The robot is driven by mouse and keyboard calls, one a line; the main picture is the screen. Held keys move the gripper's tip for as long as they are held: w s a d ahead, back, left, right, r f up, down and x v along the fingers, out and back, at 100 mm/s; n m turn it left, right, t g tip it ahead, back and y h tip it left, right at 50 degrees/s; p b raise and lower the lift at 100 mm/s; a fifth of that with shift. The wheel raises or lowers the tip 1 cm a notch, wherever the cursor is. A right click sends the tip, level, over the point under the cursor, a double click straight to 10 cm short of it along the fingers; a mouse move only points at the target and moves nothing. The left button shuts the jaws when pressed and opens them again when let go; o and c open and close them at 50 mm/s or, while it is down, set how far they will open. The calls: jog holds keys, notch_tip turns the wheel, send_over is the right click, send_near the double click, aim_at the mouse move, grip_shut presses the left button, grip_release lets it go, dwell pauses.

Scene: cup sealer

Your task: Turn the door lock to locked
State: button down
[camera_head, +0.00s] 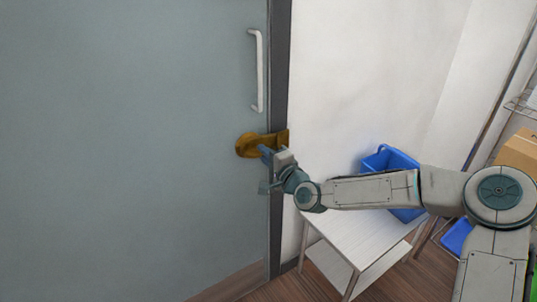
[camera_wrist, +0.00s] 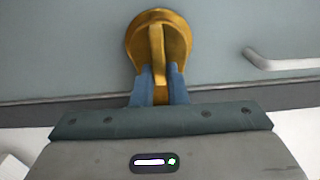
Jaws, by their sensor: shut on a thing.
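The door lock is a brass-coloured round piece with a raised thumb-turn (camera_wrist: 157,45), on the grey door (camera_head: 130,130) near its right edge. The lock (camera_head: 246,144) also shows in the head view, with a brass part reaching right over the dark door frame. My gripper (camera_wrist: 158,88) has its two blue fingers on either side of the lower end of the thumb-turn and is shut on it. In the head view my gripper (camera_head: 265,152) comes from the right and partly hides the lock. In the wrist view the thumb-turn stands nearly upright.
A white vertical door handle (camera_head: 260,70) is above the lock. A white table (camera_head: 350,236) with a blue bin (camera_head: 385,158) stands right of the door, beneath my arm. A cardboard box (camera_head: 518,152) is at the far right.

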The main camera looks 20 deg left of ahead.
jog(key=c, duration=1.4)
grip_release()
jog(key=shift+c, duration=0.2)
jog(key=v, duration=1.3)
jog(key=shift+d+p, duration=0.4)
jog(key=shift+p, duration=0.05)
jog(key=shift+s, duration=0.2)
